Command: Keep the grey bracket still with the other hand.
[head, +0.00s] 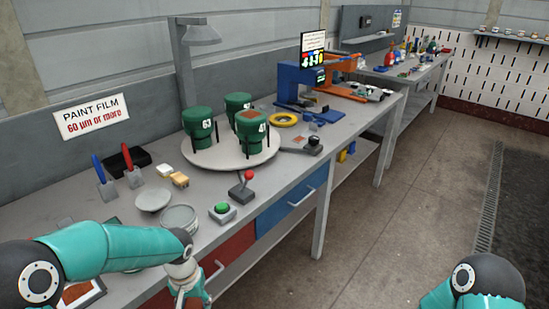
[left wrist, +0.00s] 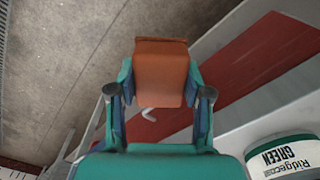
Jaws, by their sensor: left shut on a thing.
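My left gripper (left wrist: 159,85) is shut on an orange-brown block (left wrist: 161,72), with one finger on each side of it. In the head view my left gripper (head: 188,284) hangs at the front edge of the grey workbench (head: 330,160), low in the picture; the block cannot be made out there. I cannot pick out a grey bracket for certain in either view. Of my right arm only a rounded teal and black part shows at the bottom right of the head view; its gripper is out of view.
Green numbered cylinders (head: 197,124) stand on a round pale turntable (head: 231,157). A green button (head: 222,210), a red-knobbed lever (head: 242,191) and an open tin (head: 180,218) stand near the bench front. A paint can (left wrist: 285,156) shows in the wrist view. The floor on the right is clear.

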